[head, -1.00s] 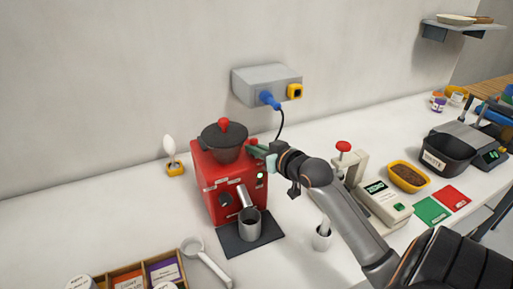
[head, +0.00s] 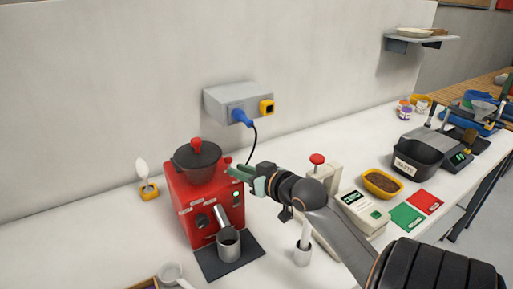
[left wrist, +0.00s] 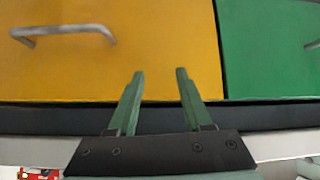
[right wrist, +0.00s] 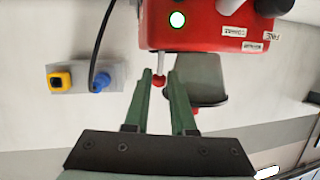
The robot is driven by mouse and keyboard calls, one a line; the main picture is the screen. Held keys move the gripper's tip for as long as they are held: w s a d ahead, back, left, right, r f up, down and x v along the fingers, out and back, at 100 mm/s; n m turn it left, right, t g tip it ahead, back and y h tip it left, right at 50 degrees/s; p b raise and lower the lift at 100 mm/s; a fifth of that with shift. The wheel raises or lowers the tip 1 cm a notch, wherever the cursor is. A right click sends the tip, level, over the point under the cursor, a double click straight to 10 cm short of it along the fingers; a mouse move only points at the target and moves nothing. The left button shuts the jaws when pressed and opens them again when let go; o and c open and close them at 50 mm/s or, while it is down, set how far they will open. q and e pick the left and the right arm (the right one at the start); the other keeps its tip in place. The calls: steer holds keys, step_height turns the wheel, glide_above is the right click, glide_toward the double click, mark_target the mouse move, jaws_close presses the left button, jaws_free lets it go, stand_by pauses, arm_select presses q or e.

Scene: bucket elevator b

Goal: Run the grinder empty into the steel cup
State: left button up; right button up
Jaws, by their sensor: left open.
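The red grinder (head: 203,205) stands on the counter with a dark lidded hopper (head: 196,160) on top and a lit lamp on its side. The steel cup (head: 229,250) stands upright on a dark mat under the grinder's spout (head: 221,217); its inside is not clear. My right gripper (head: 234,172) is at the grinder's right side. In the right wrist view its fingers (right wrist: 160,80) are part closed around a small red-knobbed lever (right wrist: 159,84). My left gripper (left wrist: 160,75) is open and empty in front of a yellow cabinet front (left wrist: 130,75); it is outside the head view.
A wall box (head: 238,102) with a blue plug is behind the grinder. A scale (head: 362,208), a yellow tub of brown grounds (head: 381,184), green and red cards and a black bin (head: 418,160) stand to the right. A white spoon stands in a yellow holder (head: 149,191) at left.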

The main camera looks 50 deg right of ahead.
steer(key=v, duration=0.7)
steer(key=shift+s, duration=0.35)
steer(key=shift+a+r, duration=0.1)
